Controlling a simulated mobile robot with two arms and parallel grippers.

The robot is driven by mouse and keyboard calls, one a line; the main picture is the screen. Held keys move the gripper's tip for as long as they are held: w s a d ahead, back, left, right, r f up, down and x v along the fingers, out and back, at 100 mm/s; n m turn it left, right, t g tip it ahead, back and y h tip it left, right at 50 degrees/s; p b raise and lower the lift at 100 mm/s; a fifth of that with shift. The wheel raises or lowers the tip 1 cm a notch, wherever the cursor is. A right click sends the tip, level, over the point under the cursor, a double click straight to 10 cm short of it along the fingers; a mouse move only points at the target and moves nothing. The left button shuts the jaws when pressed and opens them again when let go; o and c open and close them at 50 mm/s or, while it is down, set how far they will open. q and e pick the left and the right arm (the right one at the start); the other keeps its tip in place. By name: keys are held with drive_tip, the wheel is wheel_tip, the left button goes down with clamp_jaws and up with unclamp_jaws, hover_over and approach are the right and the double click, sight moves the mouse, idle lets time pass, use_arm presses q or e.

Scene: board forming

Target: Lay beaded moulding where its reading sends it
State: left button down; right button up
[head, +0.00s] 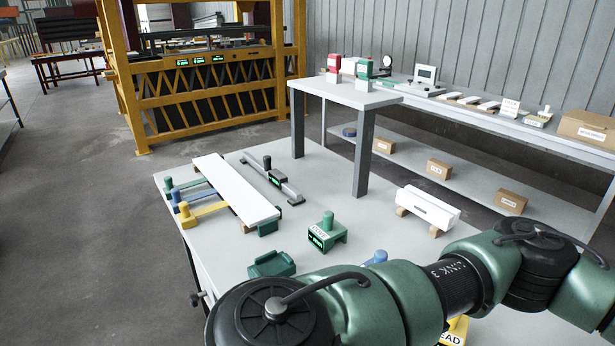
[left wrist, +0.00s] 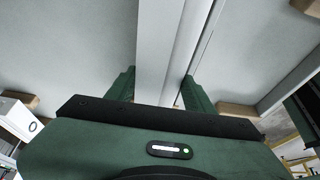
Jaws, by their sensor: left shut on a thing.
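My left gripper (left wrist: 160,90) shows in the left wrist view, its two green fingers on either side of a long white strip with lengthwise grooves, the moulding (left wrist: 168,45). It is shut on this strip, which runs away toward the top of the picture. In the head view a green arm of mine crosses the lower right and hides that part of the table; no gripper shows there. A white moulding (head: 428,207) rests on wooden blocks at the table's right. A yellow piece (head: 455,330) with lettering ending in "EAD" is partly hidden behind my arm. My right gripper is not in view.
A white board (head: 235,190) lies on the grey table (head: 335,172), beside green, blue and yellow stops. A grey gauge bar (head: 272,178), a green gauge (head: 327,233) and a green block (head: 271,264) stand nearby. A raised shelf (head: 345,93) stands behind.

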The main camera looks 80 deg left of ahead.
use_arm(q)
drive_tip(key=shift+f, duration=0.2)
drive_tip(key=shift+c, duration=0.9)
unclamp_jaws()
drive_tip(key=b+v, duration=0.1)
drive_tip(key=v, duration=0.6)
drive_tip(key=shift+d+r, duration=0.2)
drive_tip(key=shift+r, duration=0.15)
drive_tip(key=shift+f, duration=0.1)
